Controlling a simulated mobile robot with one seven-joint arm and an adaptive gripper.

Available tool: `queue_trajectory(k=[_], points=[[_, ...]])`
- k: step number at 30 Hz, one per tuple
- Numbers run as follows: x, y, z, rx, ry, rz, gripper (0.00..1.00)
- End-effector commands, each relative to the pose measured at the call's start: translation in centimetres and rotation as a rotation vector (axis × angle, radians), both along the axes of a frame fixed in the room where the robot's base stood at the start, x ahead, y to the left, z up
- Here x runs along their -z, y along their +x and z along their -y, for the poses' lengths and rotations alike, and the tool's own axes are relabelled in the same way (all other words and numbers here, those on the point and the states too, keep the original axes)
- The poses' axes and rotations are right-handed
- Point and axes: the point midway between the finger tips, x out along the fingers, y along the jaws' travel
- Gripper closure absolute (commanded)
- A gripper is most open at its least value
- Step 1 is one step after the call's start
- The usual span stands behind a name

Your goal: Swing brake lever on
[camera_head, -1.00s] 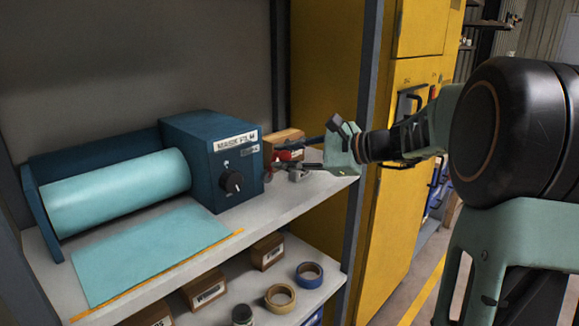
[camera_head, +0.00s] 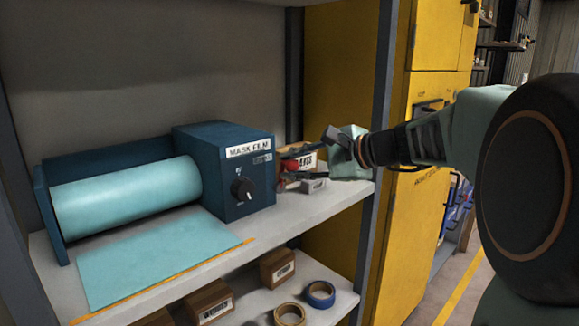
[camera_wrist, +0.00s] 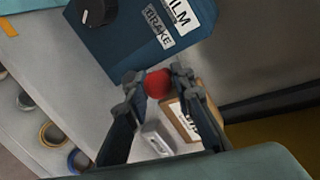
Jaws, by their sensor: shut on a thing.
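The mask film dispenser is a blue box (camera_head: 222,165) with a turquoise film roll (camera_head: 125,195) on a shelf. Its side carries a label and a smaller BRAKE label (camera_wrist: 158,27). The brake lever shows as a red knob (camera_head: 291,165) beside the box's right side; its shaft is hidden. My gripper (camera_head: 295,165) reaches in from the right. In the wrist view my gripper (camera_wrist: 157,82) has its fingertips on both sides of the red knob (camera_wrist: 158,84), shut on it.
A black dial (camera_head: 241,189) sits on the box's front. A small grey block (camera_head: 314,185) and a cardboard box (camera_head: 307,161) stand close to my gripper. The shelf post (camera_head: 380,130) is near my wrist. Tape rolls (camera_head: 319,294) lie on the lower shelf.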

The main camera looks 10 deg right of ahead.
Motion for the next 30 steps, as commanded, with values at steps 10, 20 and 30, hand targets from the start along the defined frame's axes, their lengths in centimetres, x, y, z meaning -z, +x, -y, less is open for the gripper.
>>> queue_trajectory(k=[10, 20, 30], points=[[0.6, -0.2, -0.2, -0.008, -0.003, -0.01, 0.62], [0.0, -0.6, 0.6, -0.001, -0.004, -0.005, 0.62], [-2.4, -5.1, 4.9, 0.0, -0.004, -0.005, 0.62]])
